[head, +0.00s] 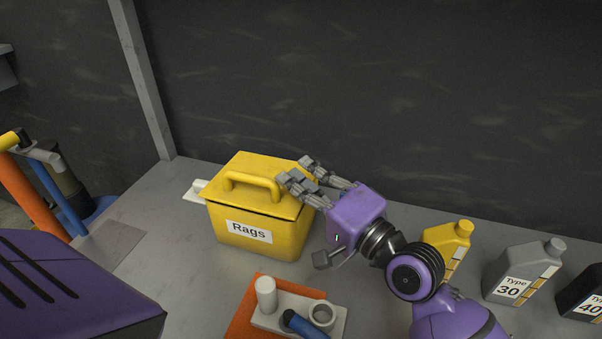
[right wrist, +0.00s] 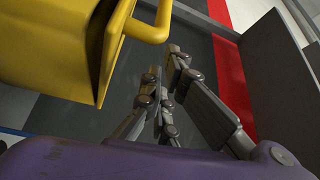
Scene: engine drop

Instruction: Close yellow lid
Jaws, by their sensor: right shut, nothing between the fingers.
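The yellow box labelled "Rags" (head: 262,236) stands on the grey workbench in the head view. Its yellow lid (head: 240,168), with a raised handle, lies over the top. The lid's rim juts past the box wall; I cannot tell whether it is fully seated. The lid and handle also show at the upper left of the right wrist view (right wrist: 62,35). My right gripper (head: 294,170) is shut and empty, its fingers at the lid's right side beside the handle; contact is unclear. It also shows in the right wrist view (right wrist: 163,66). My left gripper is not in view.
An orange mat (head: 243,322) with a light tray (head: 265,320) holding small parts lies in front of the box. Yellow (head: 447,240), grey (head: 515,270) and dark (head: 583,292) bottles stand to the right. A dark wall (head: 380,100) rises behind the bench.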

